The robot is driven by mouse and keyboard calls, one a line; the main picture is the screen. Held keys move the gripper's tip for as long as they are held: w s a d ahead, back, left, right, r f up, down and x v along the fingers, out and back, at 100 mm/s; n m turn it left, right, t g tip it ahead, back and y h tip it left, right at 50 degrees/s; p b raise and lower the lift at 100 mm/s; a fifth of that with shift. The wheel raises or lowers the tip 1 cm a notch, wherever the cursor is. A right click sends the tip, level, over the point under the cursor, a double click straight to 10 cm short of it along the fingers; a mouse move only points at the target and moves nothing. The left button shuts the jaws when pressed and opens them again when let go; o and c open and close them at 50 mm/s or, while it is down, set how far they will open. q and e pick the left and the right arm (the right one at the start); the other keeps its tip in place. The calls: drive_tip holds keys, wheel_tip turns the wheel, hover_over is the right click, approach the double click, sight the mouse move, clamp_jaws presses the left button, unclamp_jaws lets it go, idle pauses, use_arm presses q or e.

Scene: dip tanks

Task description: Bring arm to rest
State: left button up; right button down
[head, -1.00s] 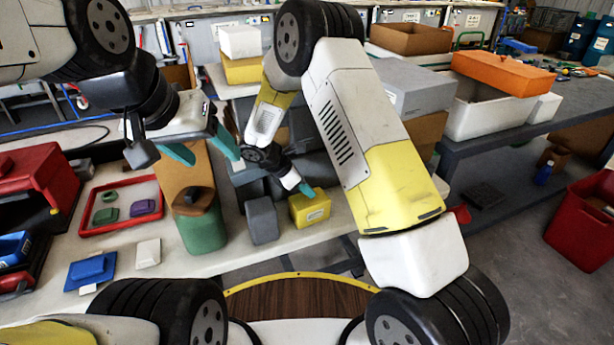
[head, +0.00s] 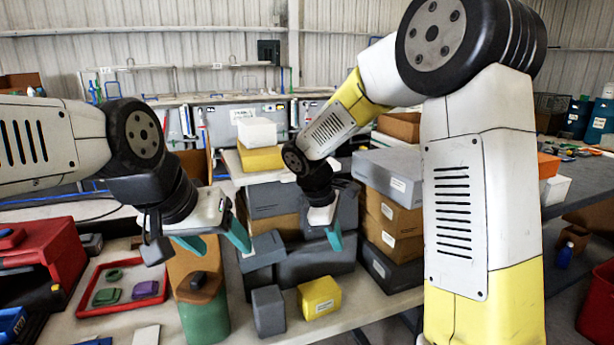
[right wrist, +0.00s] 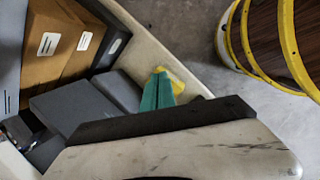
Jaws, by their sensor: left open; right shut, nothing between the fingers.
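My right gripper (head: 334,238) is shut and empty, its teal fingers pointing down in front of a stack of grey boxes. In the right wrist view its teal fingers (right wrist: 158,92) are together, with part of a yellow box (right wrist: 178,76) behind their tips. The small yellow box (head: 319,297) sits on the pale table below that gripper, apart from it in the head view. My left gripper (head: 212,241) is open, its two teal fingers spread and nothing between them. It hangs above and partly in front of a green and brown canister (head: 205,318).
A small grey box (head: 268,311) stands beside the yellow box. Grey and brown boxes (head: 390,212) are stacked behind the right gripper. A red-rimmed tray (head: 98,308) with small parts and a red bin (head: 50,250) are at the left.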

drive_tip(key=s+d+r+m+t+y, duration=0.2)
drive_tip(key=s+r+m, duration=0.4)
drive_tip(key=s, duration=0.3)
drive_tip(key=s+d+r+m+t+y, duration=0.2)
drive_tip(key=s+d+r+m, duration=0.3)
drive_tip(key=s+m, duration=0.3)
drive_tip(key=shift+s+r+t+y, duration=0.3)
drive_tip(key=shift+s+r+y, duration=0.45)
drive_tip(key=shift+s, duration=0.3)
drive_tip(key=shift+f, duration=0.1)
